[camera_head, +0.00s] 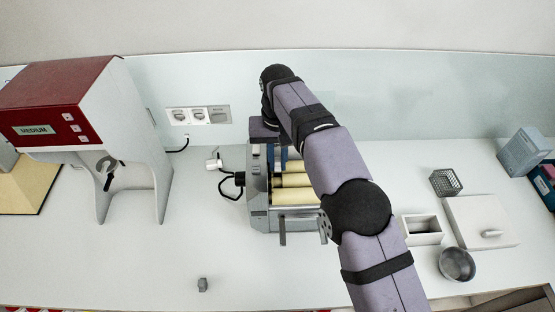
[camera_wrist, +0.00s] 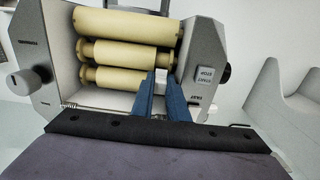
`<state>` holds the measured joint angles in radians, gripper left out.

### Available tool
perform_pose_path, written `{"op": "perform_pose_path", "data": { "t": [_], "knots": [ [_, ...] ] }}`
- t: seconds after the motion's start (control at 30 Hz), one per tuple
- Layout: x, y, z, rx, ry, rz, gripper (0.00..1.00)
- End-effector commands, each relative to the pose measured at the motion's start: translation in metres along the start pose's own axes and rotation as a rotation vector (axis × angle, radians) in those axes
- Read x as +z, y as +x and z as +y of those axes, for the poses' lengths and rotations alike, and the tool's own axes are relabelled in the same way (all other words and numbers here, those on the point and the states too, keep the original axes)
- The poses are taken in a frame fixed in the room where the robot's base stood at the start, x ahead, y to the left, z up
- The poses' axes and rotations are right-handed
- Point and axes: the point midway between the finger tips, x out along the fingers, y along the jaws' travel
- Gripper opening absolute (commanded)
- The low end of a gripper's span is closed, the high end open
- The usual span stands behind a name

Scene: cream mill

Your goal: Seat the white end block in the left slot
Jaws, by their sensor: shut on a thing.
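The roller mill (camera_head: 257,200) stands mid-counter, with cream rollers (camera_head: 290,196) between its end walls. In the wrist view the mill (camera_wrist: 205,65) fills the upper middle, with the rollers (camera_wrist: 120,52) stacked across it. My gripper (camera_wrist: 161,83) has two blue fingers shut on a small white block (camera_wrist: 161,75), at the roller ends near the panel-side wall. In the head view my gripper (camera_head: 282,158) is at the mill's back, partly hidden by my arm. I cannot tell whether the block touches a slot; the left slot is not clearly visible.
A red-topped machine (camera_head: 85,110) stands at left. A white fitting (camera_head: 213,163) and black cable lie beside the mill. A small grey block (camera_head: 202,284) lies in front. A white tray (camera_head: 422,229), a metal bowl (camera_head: 457,264) and a mesh cup (camera_head: 445,182) are at right.

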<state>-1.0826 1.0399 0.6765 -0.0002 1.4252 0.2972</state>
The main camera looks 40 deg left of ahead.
Motion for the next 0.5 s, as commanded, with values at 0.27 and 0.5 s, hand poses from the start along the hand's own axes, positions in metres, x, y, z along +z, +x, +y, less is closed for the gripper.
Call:
{"op": "perform_pose_path", "data": {
  "t": [0.27,0.5],
  "knots": [
    [-0.0001,0.0047,-0.0001,0.0,0.0,0.0,0.0],
    [-0.0001,0.0068,-0.0001,0.0,0.0,0.001,0.0]
  ]
}}
